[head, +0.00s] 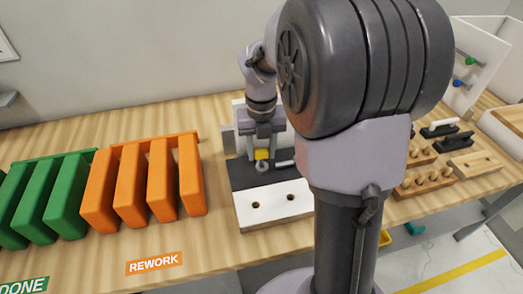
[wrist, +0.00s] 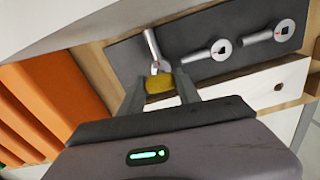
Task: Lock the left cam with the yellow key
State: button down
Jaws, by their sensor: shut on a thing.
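My gripper (head: 262,150) is shut on the yellow key (wrist: 160,84), which also shows as a small yellow block in the head view (head: 262,155). The key is at the near end of the left cam (wrist: 153,52), over its round head. The key and fingers hide most of that head, so I cannot tell whether the key is seated in it. The left cam's lever points away, up the wrist picture. The middle cam (wrist: 220,50) and right cam (wrist: 284,30) show dark square sockets, and their levers point left.
The cams sit on a dark plate (head: 245,175) behind a white block (head: 273,218) with dark holes. Orange panels (head: 130,185) marked REWORK and green panels (head: 40,200) stand to the left. Wooden holders (head: 427,182) stand to the right.

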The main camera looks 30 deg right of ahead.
jog(key=shift+r+p, duration=1.25)
jog(key=shift+r, duration=0.6)
